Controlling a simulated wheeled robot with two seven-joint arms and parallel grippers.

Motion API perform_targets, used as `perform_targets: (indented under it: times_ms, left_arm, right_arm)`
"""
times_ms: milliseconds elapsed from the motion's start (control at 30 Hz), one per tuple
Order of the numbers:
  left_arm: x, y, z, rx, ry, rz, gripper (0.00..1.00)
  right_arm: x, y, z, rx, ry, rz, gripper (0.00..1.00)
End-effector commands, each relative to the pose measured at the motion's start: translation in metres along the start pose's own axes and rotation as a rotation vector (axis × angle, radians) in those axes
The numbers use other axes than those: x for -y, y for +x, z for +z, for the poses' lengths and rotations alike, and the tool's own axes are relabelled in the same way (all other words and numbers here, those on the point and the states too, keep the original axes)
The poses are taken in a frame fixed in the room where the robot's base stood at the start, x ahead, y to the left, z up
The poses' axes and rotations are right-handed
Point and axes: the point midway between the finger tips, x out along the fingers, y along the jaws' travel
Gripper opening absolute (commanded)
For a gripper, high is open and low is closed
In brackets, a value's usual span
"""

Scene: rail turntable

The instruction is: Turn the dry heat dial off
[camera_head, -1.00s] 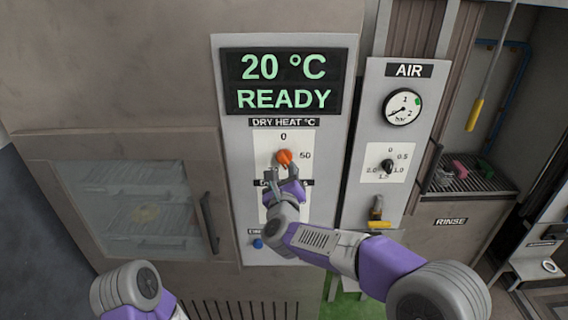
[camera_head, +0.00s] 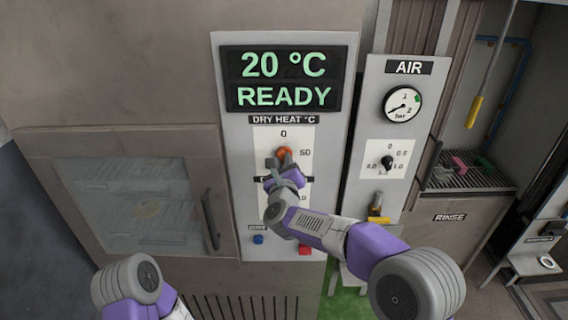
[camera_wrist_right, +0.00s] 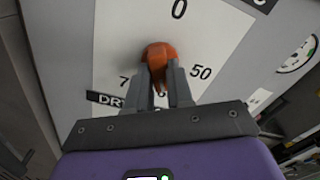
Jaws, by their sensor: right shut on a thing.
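The orange dry heat dial (camera_head: 284,152) is on the white scale plate under the "DRY HEAT °C" label, with 0 above it and 50 to its right. My right gripper (camera_head: 281,166) reaches it from below. In the right wrist view, the two grey fingers (camera_wrist_right: 162,78) are shut on the dial (camera_wrist_right: 159,52), one on each side. The fingers cover its lower part, and I cannot tell exactly where the dial points. The display (camera_head: 284,80) above reads "20 °C READY". My left gripper is out of view; only part of that arm shows.
Below my right wrist are a blue button (camera_head: 258,239) and a red button (camera_head: 305,250). The air panel (camera_head: 378,100) with gauge and black knob (camera_head: 387,163) stands to the right. A glazed oven door (camera_head: 130,205) with a dark handle (camera_head: 211,220) is at left.

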Motion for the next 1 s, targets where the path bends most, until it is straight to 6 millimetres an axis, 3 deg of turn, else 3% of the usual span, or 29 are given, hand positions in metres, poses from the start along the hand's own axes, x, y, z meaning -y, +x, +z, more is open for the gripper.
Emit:
perform_targets:
  times_ms: [467, 1000]
  left_arm:
    - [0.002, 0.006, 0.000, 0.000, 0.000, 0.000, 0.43]
    - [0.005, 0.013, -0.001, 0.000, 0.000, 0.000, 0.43]
  right_arm:
    - [0.000, 0.000, -0.001, 0.000, -0.118, 0.000, 0.00]
    - [-0.001, 0.000, 0.000, 0.000, -0.603, 0.001, 0.00]
